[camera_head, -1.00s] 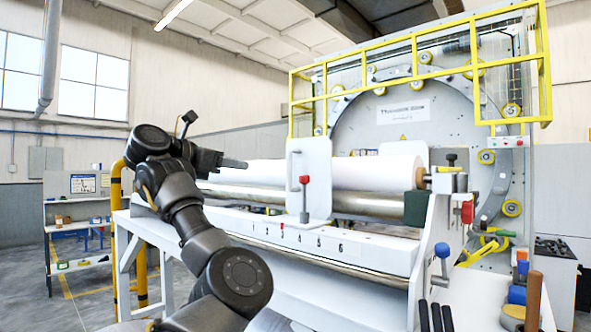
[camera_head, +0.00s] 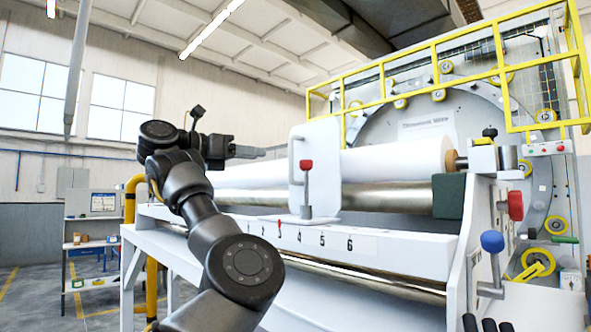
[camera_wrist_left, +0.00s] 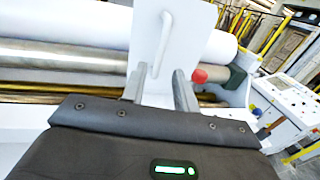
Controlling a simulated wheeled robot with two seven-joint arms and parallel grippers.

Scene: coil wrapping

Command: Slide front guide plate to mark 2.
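The front guide plate (camera_head: 324,160) is a white upright plate standing on the rail of the coil machine. It has a white handle (camera_head: 293,158) on its left side and a red-knobbed lever (camera_head: 306,167) at its foot. A number scale (camera_head: 340,242) runs along the rail; 4, 5 and 6 are readable, and a small red pointer (camera_head: 280,226) sits left of 4. My left gripper (camera_head: 262,152) is left of the plate, apart from it. In the left wrist view its fingers (camera_wrist_left: 162,85) are spread and empty, with the plate's handle (camera_wrist_left: 168,45) ahead. My right gripper is out of view.
A white roll (camera_head: 395,158) and a steel roller (camera_head: 385,197) lie behind the plate. A dark green block (camera_head: 449,196) sits at their right end. A blue-knobbed lever (camera_head: 492,243) stands at the front right. A yellow guard frame (camera_head: 440,65) rises behind.

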